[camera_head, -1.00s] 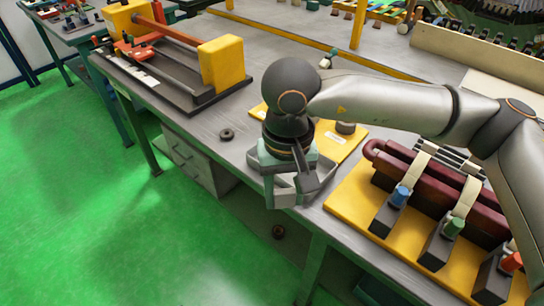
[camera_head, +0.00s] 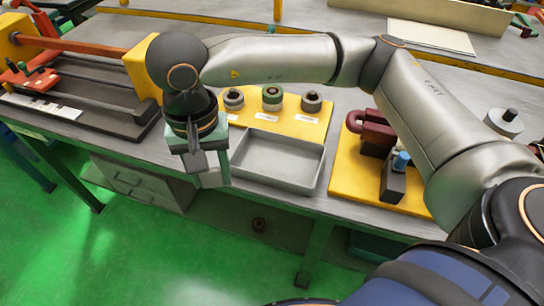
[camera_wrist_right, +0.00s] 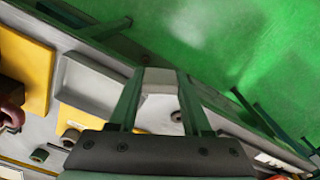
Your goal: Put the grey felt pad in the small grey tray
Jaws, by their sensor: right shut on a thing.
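The grey felt pad (camera_wrist_right: 159,82) is a pale grey block between the fingertips of my right gripper (camera_wrist_right: 158,90) in the wrist view. In the head view that gripper (camera_head: 205,165) points down, shut on the pad (camera_head: 213,179), at the left end of the small grey tray. The tray (camera_head: 322,172) is shallow and looks empty, with its left end partly hidden by the gripper. The wrist view also shows the tray (camera_wrist_right: 92,82), left of the fingers. The pad appears to be held above the table's front edge, beside the tray. My left gripper is not in view.
A yellow board (camera_head: 290,125) with three spools stands just behind the tray. Another yellow board (camera_head: 350,185) with maroon coils and a blue-topped clamp is to the right. A winding fixture (camera_head: 100,95) is to the left. The bench's front edge (camera_head: 270,192) is close.

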